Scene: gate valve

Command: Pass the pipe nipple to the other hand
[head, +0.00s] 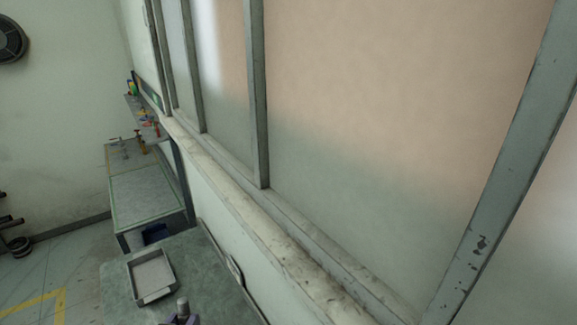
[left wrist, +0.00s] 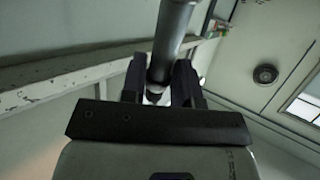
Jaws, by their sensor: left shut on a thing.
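The pipe nipple (left wrist: 174,30) is a grey metal tube in the left wrist view. It runs from the top edge down between the fingers of my left gripper (left wrist: 161,82), which is shut on it. Its far end is cut off by the picture's top edge. In the head view, a short grey end of the pipe nipple (head: 183,306) shows at the bottom edge, with a small part of my left gripper (head: 181,320) around it. My right gripper is in neither view.
A grey tray (head: 133,285) lies on the worktop (head: 208,265) just beyond my left gripper. A bench (head: 148,193) with small items stands farther back. A windowed wall with a ledge (head: 270,255) runs along the right. Open floor lies at left.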

